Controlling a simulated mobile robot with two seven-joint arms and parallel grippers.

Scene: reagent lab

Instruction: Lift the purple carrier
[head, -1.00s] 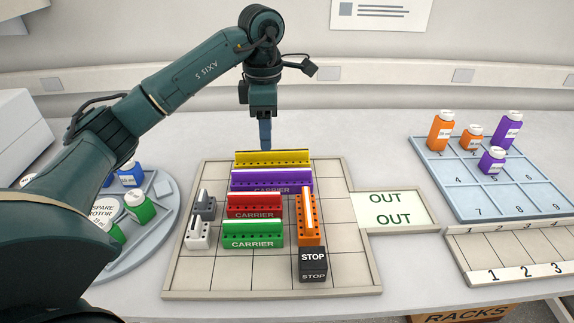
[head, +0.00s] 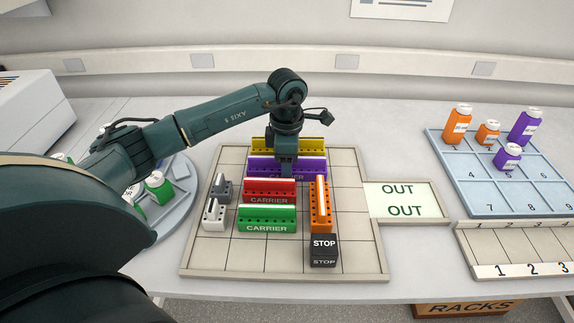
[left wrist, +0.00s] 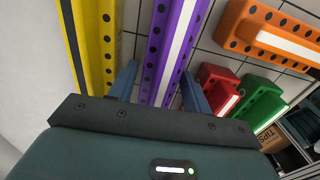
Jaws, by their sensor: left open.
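The purple carrier (head: 262,167) lies across the gridded board, between the yellow carrier (head: 314,146) behind it and the red carrier (head: 270,185) in front. My left gripper (head: 286,170) is over the purple carrier, pointing down. In the left wrist view the purple carrier (left wrist: 174,45) runs between the two blue fingers of my left gripper (left wrist: 158,90), which are apart, one on each side of it. The head view hides the fingertips' exact height against the carrier. My right gripper is not in view.
The green carrier (head: 267,218), orange carrier (head: 320,204), grey block (head: 222,188), white block (head: 214,214) and black STOP block (head: 323,250) share the board (head: 206,254). The OUT area (head: 403,200) adjoins its right side. A blue bottle tray (head: 482,195) stands farther right.

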